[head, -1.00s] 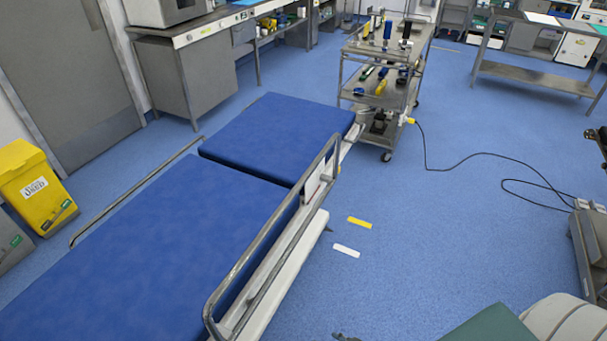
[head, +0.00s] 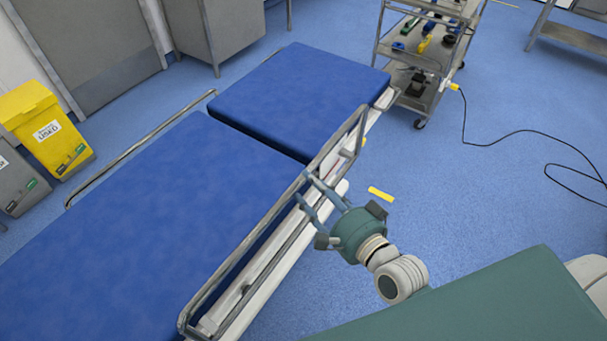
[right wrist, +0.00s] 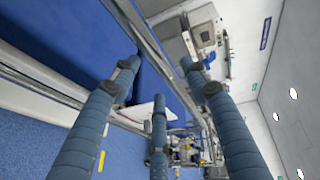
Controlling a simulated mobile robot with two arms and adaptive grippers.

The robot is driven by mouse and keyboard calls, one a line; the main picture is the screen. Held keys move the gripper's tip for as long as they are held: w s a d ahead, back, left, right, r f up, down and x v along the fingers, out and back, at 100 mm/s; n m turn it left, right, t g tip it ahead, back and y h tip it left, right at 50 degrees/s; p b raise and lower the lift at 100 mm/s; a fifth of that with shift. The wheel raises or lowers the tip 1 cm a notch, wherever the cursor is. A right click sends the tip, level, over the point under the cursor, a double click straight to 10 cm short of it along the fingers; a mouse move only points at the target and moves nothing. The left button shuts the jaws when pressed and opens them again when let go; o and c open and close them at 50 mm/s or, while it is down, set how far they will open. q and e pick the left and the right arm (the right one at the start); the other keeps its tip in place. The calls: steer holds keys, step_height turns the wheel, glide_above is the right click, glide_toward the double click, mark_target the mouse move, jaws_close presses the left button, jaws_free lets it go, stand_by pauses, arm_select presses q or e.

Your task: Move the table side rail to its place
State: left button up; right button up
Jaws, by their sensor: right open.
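The near table side rail (head: 245,245) is a long grey metal tube frame along the right side of the blue operating table (head: 120,235). It stands raised at the mattress edge. My right gripper (head: 302,186) is open at the rail's upper bar, a bit beyond its middle. In the right wrist view my right gripper (right wrist: 160,72) has its fingers spread, and the rail's bar (right wrist: 150,42) runs between them. I cannot tell if any finger touches it. A second rail (head: 140,145) lies lower along the table's left side. My left gripper is not in view.
A metal trolley (head: 433,60) with tools stands beyond the table's far end. A black cable (head: 520,133) lies on the floor at right. A yellow bin (head: 45,128) stands at left. The blue floor right of the table is mostly clear.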

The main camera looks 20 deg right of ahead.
mark_target(303, 180)
steer(key=x, duration=0.4)
steer(key=shift+w+f, duration=0.1)
steer(key=shift+w, duration=0.2)
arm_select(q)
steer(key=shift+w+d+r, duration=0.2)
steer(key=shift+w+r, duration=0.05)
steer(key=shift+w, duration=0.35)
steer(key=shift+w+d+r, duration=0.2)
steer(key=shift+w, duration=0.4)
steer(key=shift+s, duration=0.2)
arm_select(e)
steer(key=shift+c, duration=0.3)
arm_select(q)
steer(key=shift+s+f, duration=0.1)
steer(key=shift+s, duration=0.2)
arm_select(e)
steer(key=shift+f, duration=0.1)
jaws_close()
